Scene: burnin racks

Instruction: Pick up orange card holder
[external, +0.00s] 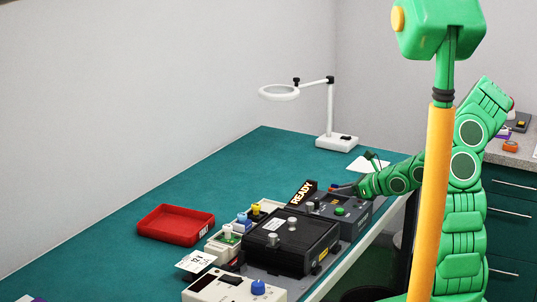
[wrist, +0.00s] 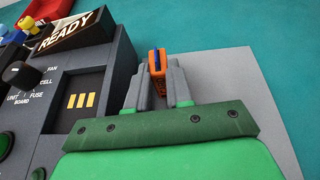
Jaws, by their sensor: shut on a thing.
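The orange card holder (wrist: 158,60) stands between the grey fingertips in the wrist view. It is small, with a dark blue strip in its middle, and its lower part is partly hidden by the fingers. My gripper (wrist: 159,85) is shut on it, with one finger on each side. The holder is over or on a light grey surface beside the dark unit; I cannot tell whether it touches that surface.
A dark test unit (wrist: 83,95) with a READY sign (wrist: 72,30) stands close on the left of my gripper. In the external view, a black box (external: 290,240), a red tray (external: 176,223) and a magnifier lamp (external: 332,139) stand on the green bench.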

